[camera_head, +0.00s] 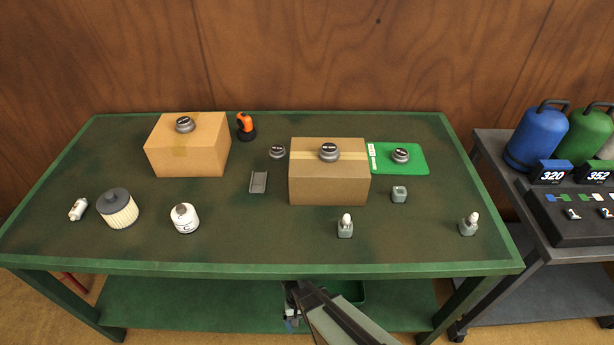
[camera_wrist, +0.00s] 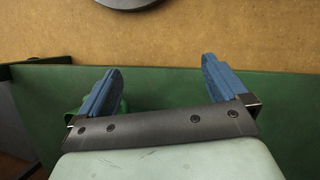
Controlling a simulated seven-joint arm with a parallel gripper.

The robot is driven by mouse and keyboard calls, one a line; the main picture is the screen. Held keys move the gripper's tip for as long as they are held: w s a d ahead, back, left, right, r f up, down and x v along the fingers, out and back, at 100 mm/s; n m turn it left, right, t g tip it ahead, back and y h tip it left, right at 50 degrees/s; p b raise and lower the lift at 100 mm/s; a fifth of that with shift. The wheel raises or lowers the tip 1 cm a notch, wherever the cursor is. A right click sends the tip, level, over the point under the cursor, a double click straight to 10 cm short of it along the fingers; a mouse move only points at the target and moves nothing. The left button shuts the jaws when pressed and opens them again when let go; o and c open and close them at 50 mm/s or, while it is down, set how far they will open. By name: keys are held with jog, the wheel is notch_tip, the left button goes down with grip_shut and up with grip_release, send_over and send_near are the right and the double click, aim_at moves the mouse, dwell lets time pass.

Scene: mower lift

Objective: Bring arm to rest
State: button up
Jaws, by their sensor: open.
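My gripper (camera_wrist: 160,88) shows in the wrist view with two blue fingers spread wide and nothing between them. In the head view my arm hangs in front of the front edge of the green workbench (camera_head: 250,268), below the top. The gripper end (camera_head: 292,308) is low near the bench's lower shelf, small and partly hidden by the arm. In the wrist view the tan floor lies beyond the fingers, with a green surface behind them and part of a dark round thing at the top edge.
The bench top holds two cardboard boxes (camera_head: 187,155) (camera_head: 328,185), a green mat (camera_head: 415,165), a pleated filter (camera_head: 118,210), a white canister (camera_head: 185,218) and several small parts. A grey cart (camera_head: 500,190) with gas bottles stands at the right. A green tray (camera_head: 348,292) sits on the lower shelf.

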jog(key=s+d+r+m+g+y, duration=0.1)
jog(key=s+d+r, duration=0.3)
jog(key=s+d, duration=1)
jog(key=d+g+y, duration=0.1)
jog(key=d, duration=0.2)
jog(key=shift+d+m+g, duration=0.4)
